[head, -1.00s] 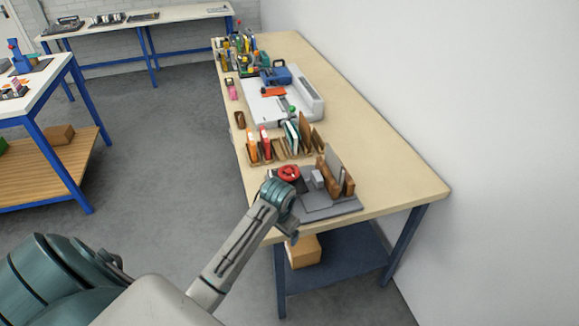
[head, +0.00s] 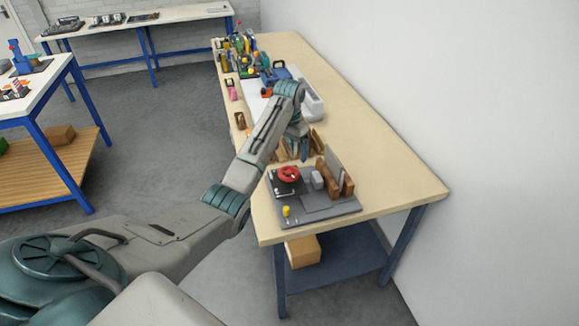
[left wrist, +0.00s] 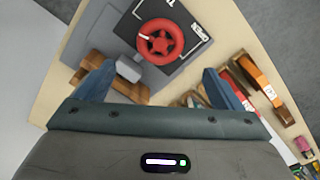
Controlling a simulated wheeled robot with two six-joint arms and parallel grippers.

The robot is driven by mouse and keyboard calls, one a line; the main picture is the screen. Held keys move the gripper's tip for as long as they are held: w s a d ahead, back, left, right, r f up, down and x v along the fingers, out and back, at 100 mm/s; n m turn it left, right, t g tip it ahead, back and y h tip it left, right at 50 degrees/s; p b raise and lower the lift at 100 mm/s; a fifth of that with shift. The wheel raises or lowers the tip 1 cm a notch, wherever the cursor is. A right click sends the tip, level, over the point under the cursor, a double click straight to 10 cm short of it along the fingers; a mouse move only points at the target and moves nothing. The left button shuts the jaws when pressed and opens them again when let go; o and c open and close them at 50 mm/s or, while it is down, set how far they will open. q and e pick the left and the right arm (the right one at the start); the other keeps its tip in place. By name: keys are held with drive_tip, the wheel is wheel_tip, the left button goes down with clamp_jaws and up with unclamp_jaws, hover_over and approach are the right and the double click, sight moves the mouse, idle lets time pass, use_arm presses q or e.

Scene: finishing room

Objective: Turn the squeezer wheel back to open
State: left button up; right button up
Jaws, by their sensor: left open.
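The squeezer wheel (head: 289,174) is a red spoked ring on a dark square plate with white marks, set on a grey base board (head: 325,209). In the left wrist view the red wheel (left wrist: 160,41) lies ahead of the fingers, with the printed word "OPEN" beside it. A grey block and brown wooden boards (head: 336,176) stand right of the wheel in the head view. My left gripper (left wrist: 157,88) is open and empty, above the table and apart from the wheel. In the head view its fingers are partly hidden around (head: 297,147). My right gripper is not in view.
The table's right side is clear. A box (head: 303,251) sits on the shelf below.

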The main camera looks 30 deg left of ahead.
sight(289, 171)
use_arm(q)
wheel_tip(289, 171, down, 7)
drive_tip(key=shift+f+p, duration=0.1)
drive_tip(key=shift+p, duration=1.05)
drive_tip(key=shift+f, duration=0.65)
drive_tip(key=c, duration=1)
